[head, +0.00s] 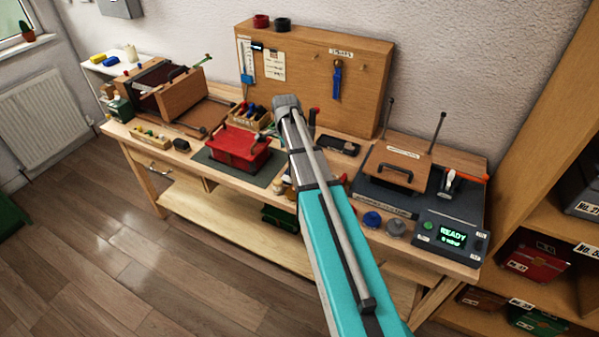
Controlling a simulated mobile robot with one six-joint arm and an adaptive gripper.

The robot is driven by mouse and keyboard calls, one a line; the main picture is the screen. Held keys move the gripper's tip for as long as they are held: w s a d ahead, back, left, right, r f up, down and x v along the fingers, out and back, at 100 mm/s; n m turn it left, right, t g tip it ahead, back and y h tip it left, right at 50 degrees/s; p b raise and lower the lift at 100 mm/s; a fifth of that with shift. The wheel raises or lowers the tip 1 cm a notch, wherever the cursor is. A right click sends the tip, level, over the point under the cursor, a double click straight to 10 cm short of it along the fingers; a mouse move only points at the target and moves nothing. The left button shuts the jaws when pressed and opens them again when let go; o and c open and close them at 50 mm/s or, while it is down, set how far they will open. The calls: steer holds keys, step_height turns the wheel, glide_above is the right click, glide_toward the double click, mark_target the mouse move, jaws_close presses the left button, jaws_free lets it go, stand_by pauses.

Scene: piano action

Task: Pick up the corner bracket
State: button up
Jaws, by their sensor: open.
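I cannot make out the corner bracket in the head view; the small parts on the workbench (205,178) are too small to tell apart. My teal and grey arm reaches up from the bottom of the picture across the middle of the bench. It hides part of the bench top behind it. My gripper and its fingers do not show.
A red box (238,150) sits on a dark mat left of my arm. A wooden press-like machine (165,88) stands at the far left. A pegboard (308,75) stands behind. A wooden-lidded device (400,172) and a READY display unit (452,236) are on the right.

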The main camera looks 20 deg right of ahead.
steer(key=w+d+m, duration=0.5)
steer(key=d+m, duration=0.1)
steer(key=d, duration=0.1)
steer(key=shift+w+f+b, duration=0.3)
steer(key=shift+f, duration=0.1)
steer(key=shift+d, duration=0.1)
step_height(320, 180, down, 9)
steer(key=b, duration=0.8)
steer(key=shift+r+b, duration=0.2)
steer(key=shift+b, duration=0.15)
steer(key=shift+f, duration=0.15)
steer(key=shift+f+b, duration=2.45)
steer(key=shift+b, duration=0.15)
steer(key=c, duration=1)
